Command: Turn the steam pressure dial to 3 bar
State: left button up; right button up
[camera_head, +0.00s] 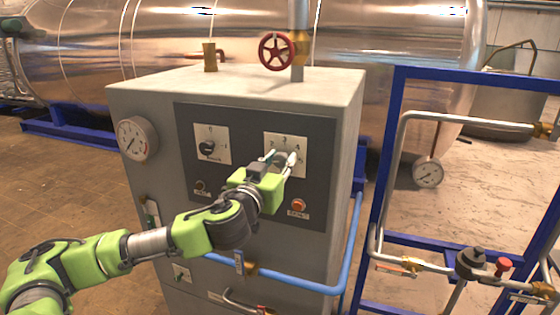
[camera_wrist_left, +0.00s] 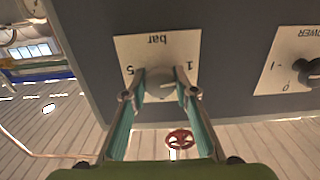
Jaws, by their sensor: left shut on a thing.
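In the left wrist view the plate (camera_wrist_left: 126,48) appears upside down, with "bar", 1 and 5 readable. The grey dial knob (camera_wrist_left: 159,78) sits between the fingertips of my left gripper (camera_wrist_left: 161,88), which is shut on it. The fingers hide part of the knob and scale, so I cannot tell its setting. My right gripper is not in view.
The power switch (camera_head: 207,149) is left of the dial on the same panel. An orange-red button (camera_head: 299,205) is below the dial. A round gauge (camera_head: 138,139) is on the cabinet's left. A red valve wheel (camera_head: 276,51) is above. A blue frame (camera_head: 390,150) stands at right.

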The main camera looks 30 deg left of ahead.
pick_arm(q)
jog(key=shift+m, duration=0.8)
jog(key=m, duration=0.8)
jog(key=shift+r+m+p, duration=0.1)
jog(key=shift+m+p, duration=0.2)
jog(key=shift+m, duration=0.1)
jog(key=m+p, duration=0.1)
jog(key=m, duration=0.3)
jog(key=shift+r+m, duration=0.1)
jog(key=shift+m, duration=0.2)
jog(key=m+p, duration=0.2)
jog(key=m, duration=0.2)
jog(key=shift+a+m, duration=0.1)
jog(key=shift+m, duration=0.2)
jog(key=shift+r, duration=0.1)
